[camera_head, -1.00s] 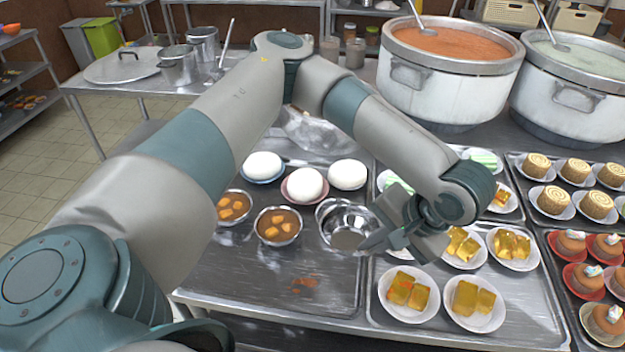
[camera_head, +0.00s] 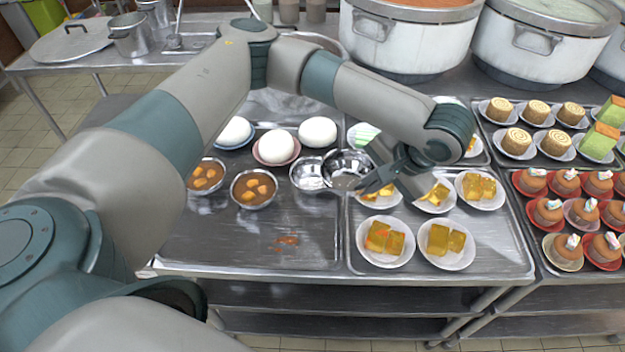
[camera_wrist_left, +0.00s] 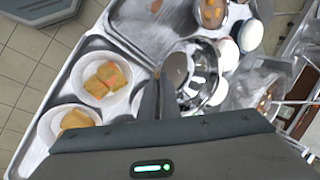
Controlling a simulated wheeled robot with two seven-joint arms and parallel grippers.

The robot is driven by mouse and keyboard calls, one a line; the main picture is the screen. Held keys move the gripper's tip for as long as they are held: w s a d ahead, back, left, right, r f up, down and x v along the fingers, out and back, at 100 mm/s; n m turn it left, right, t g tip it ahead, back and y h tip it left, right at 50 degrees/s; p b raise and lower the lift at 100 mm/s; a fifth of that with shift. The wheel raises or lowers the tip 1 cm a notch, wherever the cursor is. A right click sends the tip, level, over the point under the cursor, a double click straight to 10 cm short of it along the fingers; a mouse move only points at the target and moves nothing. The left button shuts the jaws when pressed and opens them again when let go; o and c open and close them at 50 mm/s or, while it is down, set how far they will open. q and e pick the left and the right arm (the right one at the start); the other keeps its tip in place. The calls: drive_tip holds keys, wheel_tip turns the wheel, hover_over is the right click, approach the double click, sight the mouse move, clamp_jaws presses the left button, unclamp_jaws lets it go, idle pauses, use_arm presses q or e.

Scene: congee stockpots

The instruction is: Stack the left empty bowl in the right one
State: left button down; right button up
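Two empty steel bowls show side by side in the head view. One bowl (camera_head: 307,176) sits on the left tray, near its right edge. The other bowl (camera_head: 345,160) is at my left gripper (camera_head: 366,184), overlapping the first bowl's right side in the picture. The gripper's fingers are close together at this bowl's near right rim and appear shut on it. In the left wrist view the fingers (camera_wrist_left: 159,96) meet the shiny bowl metal (camera_wrist_left: 209,62); the two bowls are hard to tell apart there. The height of the held bowl is unclear. My right gripper is out of view.
Two bowls of brown soup (camera_head: 254,188) and white eggs on dishes (camera_head: 277,147) stand left of the steel bowls. Plates of yellow cake (camera_head: 386,241) fill the right tray. Large stockpots (camera_head: 410,40) stand behind. The left tray's front (camera_head: 240,245) is clear except a brown spill.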

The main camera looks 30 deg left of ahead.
use_arm(q)
drive_tip(key=w+a+f+m+t+p, duration=0.1)
drive_tip(key=w+a+m+p, duration=0.1)
drive_tip(key=w, duration=0.6)
drive_tip(key=shift+w+f, duration=0.3)
drive_tip(key=shift+w, duration=0.05)
drive_tip(key=shift+a, duration=0.1)
drive_tip(key=shift+f, duration=0.1)
drive_tip(key=s+a+f, duration=0.1)
drive_tip(key=a+f, duration=0.1)
drive_tip(key=a, duration=0.1)
drive_tip(key=s+a+f+p, duration=0.1)
drive_tip(key=a+f, duration=0.1)
drive_tip(key=a, duration=0.2)
drive_tip(key=s+a+f+p, duration=0.1)
drive_tip(key=s+a+f, duration=0.1)
drive_tip(key=a, duration=0.2)
drive_tip(key=shift+f, duration=0.45)
